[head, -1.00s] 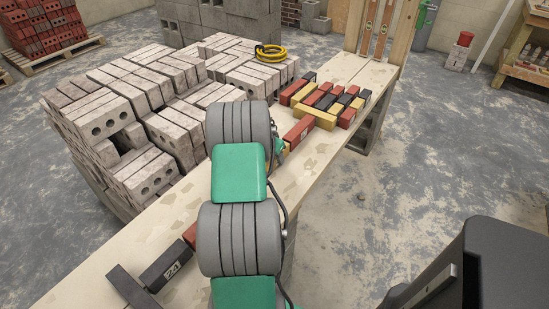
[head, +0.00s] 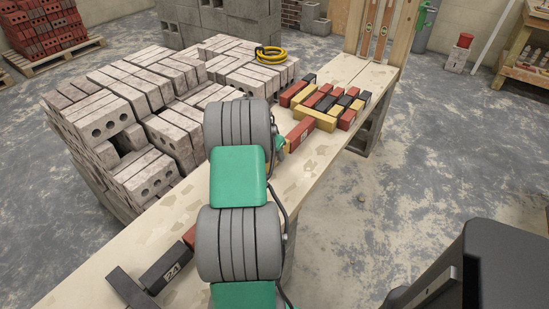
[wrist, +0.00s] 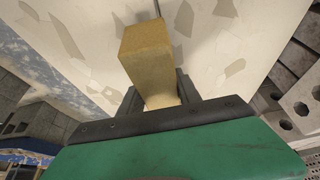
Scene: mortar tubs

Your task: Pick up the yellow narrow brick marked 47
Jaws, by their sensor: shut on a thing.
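My gripper (wrist: 158,88) shows in the wrist view with its two dark fingers on either side of a yellow narrow brick (wrist: 147,42), shut on it. The brick points away from the green palm, over the pale plank top. The face in view is plain; no number can be read on it. I cannot tell whether the brick touches the plank. In the head view my own arm hides the gripper and most of the held brick.
The plank bench (head: 335,150) carries a cluster of red, black and yellow bricks (head: 325,103) at its far end. A red brick (head: 301,133) lies by my arm, and a black brick marked 24 (head: 166,267) lies near. Grey block stacks (head: 150,120) stand left.

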